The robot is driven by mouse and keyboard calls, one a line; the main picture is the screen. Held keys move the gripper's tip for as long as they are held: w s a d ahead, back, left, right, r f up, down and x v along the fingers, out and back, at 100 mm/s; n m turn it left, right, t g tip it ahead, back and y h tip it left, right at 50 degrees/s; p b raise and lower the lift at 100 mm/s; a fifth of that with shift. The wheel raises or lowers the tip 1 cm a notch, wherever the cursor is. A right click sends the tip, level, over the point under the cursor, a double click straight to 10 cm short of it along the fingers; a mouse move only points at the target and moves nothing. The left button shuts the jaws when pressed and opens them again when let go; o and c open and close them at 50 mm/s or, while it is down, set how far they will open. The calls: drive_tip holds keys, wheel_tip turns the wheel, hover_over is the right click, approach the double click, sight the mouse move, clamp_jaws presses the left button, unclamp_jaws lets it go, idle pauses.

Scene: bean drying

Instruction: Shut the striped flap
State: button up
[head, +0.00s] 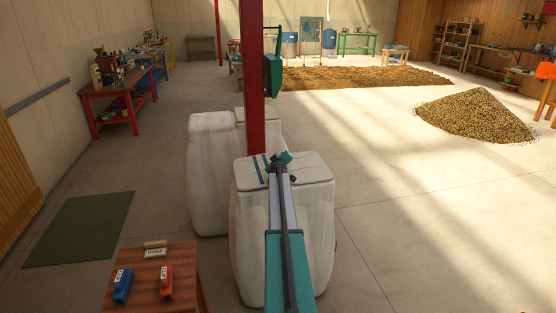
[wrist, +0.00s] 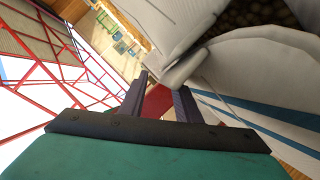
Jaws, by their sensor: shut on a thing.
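A tall white sack (head: 315,225) stands in front of me, its top partly hidden behind my arm. The striped flap (head: 248,174), white with blue stripes, is at the left of the sack's top. In the wrist view the striped flap (wrist: 262,118) fills the right side, with a pale rolled edge at my fingertips. My gripper (head: 281,159) is at the sack's top, shut on that edge; its fingers also show in the wrist view (wrist: 165,85). A plain white flap (wrist: 165,22) is beyond, and dark beans (wrist: 250,14) show in the gap between the flaps.
More white sacks (head: 208,180) stand behind left. A small wooden table (head: 145,292) with blue and red items is at front left. Floor to the right is clear up to a bean heap (head: 475,113).

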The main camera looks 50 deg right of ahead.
drive_tip(key=shift+s, duration=0.25)
drive_tip(key=shift+b+v, duration=0.45)
drive_tip(key=shift+v, duration=0.6)
drive_tip(key=shift+b+v, duration=1)
drive_tip(key=shift+v, duration=1.95)
drive_tip(key=shift+b+v, duration=0.85)
drive_tip(key=shift+v, duration=1.95)
drive_tip(key=shift+w+a, duration=0.1)
drive_tip(key=shift+w, duration=0.05)
